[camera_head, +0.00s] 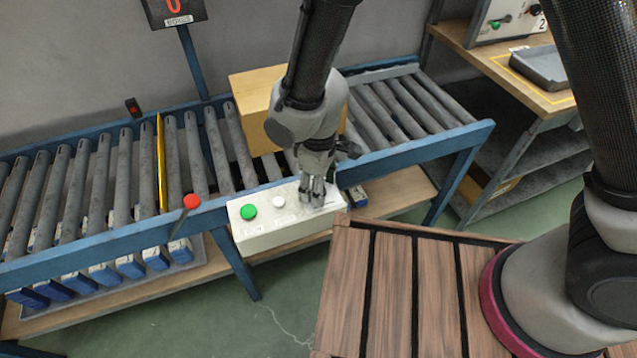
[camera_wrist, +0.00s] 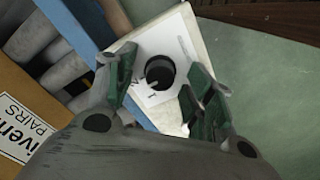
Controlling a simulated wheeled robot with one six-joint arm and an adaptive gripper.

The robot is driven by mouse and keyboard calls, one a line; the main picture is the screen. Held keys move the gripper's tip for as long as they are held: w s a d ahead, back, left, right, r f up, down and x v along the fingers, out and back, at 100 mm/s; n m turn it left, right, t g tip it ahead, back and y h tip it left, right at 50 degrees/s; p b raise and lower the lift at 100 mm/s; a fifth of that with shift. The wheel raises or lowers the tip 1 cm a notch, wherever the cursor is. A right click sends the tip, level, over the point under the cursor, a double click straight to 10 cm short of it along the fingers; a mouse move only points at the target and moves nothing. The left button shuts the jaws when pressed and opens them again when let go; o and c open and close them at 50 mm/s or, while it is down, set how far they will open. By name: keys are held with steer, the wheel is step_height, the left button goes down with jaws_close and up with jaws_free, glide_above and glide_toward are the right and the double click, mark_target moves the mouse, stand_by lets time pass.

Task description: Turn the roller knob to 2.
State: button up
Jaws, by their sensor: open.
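The roller knob (camera_wrist: 160,73) is a round black knob with a pale pointer line, on the white face of a control box. In the wrist view my gripper (camera_wrist: 155,85) is open, with one finger on each side of the knob; I cannot tell whether either finger touches it. In the head view the control box (camera_head: 262,232) hangs on the front of the conveyor, with a green button (camera_head: 248,211) and a white button (camera_head: 278,202). My gripper (camera_head: 317,195) is over the box's right end and hides the knob there. The marks around the knob are partly hidden and too small to read surely.
A cardboard box (camera_head: 252,98) sits on the conveyor rollers behind my gripper. A red-tipped lever (camera_head: 190,202) stands left of the control box. The blue conveyor rail (camera_head: 400,155) runs along the front. A workbench (camera_head: 500,65) with a grey tray (camera_head: 543,66) is at the upper right.

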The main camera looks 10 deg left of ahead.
step_height(320, 180, up, 12)
stand_by(0.5)
stand_by(0.3)
steer(key=s+d+r+m+t, duration=0.1)
steer(key=d+r+m, duration=0.4)
steer(key=d, duration=0.9)
steer(key=s+d+r+m+t, duration=0.1)
steer(key=d+r+m+t, duration=0.1)
steer(key=d+r+m, duration=0.3)
steer(key=s+d+r+m+t, duration=0.1)
steer(key=d+r+m, duration=0.4)
steer(key=d, duration=2)
step_height(320, 180, up, 7)
steer(key=shift+d+f, duration=0.1)
steer(key=shift+d, duration=0.15)
steer(key=shift+s+d, duration=0.1)
steer(key=shift+d, duration=0.1)
steer(key=shift+c, duration=0.2)
